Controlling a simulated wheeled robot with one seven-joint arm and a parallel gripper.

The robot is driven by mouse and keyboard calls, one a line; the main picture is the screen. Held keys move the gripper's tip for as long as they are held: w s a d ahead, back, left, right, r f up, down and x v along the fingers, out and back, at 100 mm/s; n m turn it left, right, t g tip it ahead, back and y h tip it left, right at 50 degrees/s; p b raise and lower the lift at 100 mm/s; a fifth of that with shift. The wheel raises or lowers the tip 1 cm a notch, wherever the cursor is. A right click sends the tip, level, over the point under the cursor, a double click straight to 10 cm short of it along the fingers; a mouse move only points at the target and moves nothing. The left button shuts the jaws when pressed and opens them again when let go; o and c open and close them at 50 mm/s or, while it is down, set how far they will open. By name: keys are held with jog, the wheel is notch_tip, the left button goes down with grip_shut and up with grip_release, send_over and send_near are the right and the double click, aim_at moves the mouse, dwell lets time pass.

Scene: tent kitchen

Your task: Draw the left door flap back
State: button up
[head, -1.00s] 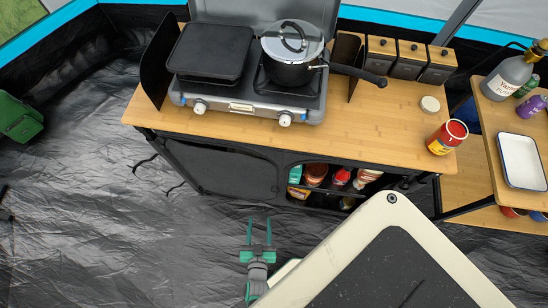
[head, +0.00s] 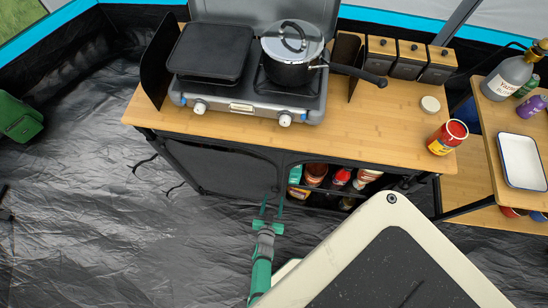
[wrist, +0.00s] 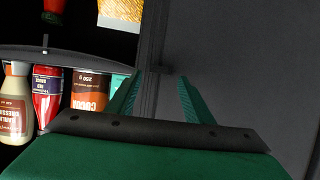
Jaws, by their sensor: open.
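The left door flap (head: 222,168) is a dark grey fabric panel closing the left half of the cupboard front under the wooden worktop. It hangs flat. In the wrist view it is the grey surface (wrist: 245,60) filling the right side, with its dark seamed edge near the picture's middle. My gripper (head: 271,200) is low in front of the cupboard, at the flap's right edge. In the wrist view my gripper (wrist: 157,85) has its two green fingers apart, with the dark edge strip between them. I cannot tell whether they touch the cloth.
Right of the flap, open shelves hold jars and bottles, including a red bottle (wrist: 47,95) and a brown-labelled jar (wrist: 90,90). A stove (head: 250,98) with a black pot (head: 290,72) stands on the worktop (head: 370,140). The dark floor (head: 130,235) at left is clear.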

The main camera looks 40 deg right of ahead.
aim_at(270, 187)
jog(key=shift+x, duration=1.3)
